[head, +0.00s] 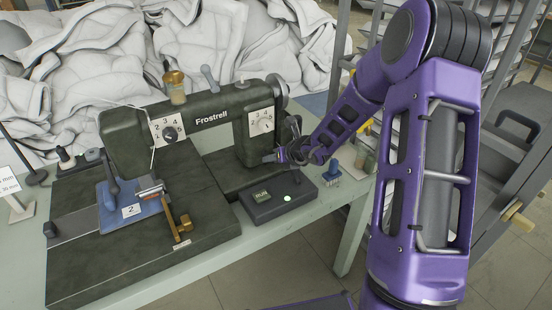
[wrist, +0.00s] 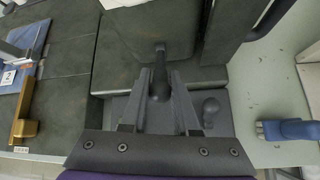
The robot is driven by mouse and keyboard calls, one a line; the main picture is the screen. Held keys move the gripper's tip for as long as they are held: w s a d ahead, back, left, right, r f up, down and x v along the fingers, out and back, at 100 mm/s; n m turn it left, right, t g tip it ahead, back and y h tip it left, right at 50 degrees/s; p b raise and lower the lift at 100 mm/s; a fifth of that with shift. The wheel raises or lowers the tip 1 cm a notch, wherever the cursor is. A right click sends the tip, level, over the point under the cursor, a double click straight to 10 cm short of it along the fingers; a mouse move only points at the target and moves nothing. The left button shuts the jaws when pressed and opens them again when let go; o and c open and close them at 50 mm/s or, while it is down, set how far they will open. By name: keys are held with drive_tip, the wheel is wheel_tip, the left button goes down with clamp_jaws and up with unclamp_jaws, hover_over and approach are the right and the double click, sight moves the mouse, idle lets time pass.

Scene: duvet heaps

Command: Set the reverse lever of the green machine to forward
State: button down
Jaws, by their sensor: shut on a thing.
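The green machine (head: 215,120) is a dark green sewing machine marked "Frostrell", standing on the table. My gripper (head: 275,157) is at the right end of the machine, low on its upright pillar. In the wrist view my gripper (wrist: 159,78) has its two fingers on either side of a dark lever (wrist: 158,70) that stands out from the machine body, and is shut on it. I take this to be the reverse lever. In the head view the gripper hides it. No forward or reverse marking is readable, so I cannot tell its setting.
A control box (head: 262,208) with a lit green button sits in front of the pillar. White duvets (head: 90,60) heap behind. A brass part (head: 183,226) is at the front left.

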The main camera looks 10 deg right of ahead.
idle(0.3)
drive_tip(key=c, duration=0.7)
unclamp_jaws()
drive_tip(key=shift+o, duration=0.2)
drive_tip(key=v, duration=1.7)
drive_tip(key=shift+p, duration=0.45)
drive_tip(key=shift+s+d+r, duration=0.1)
drive_tip(key=shift+r, duration=0.05)
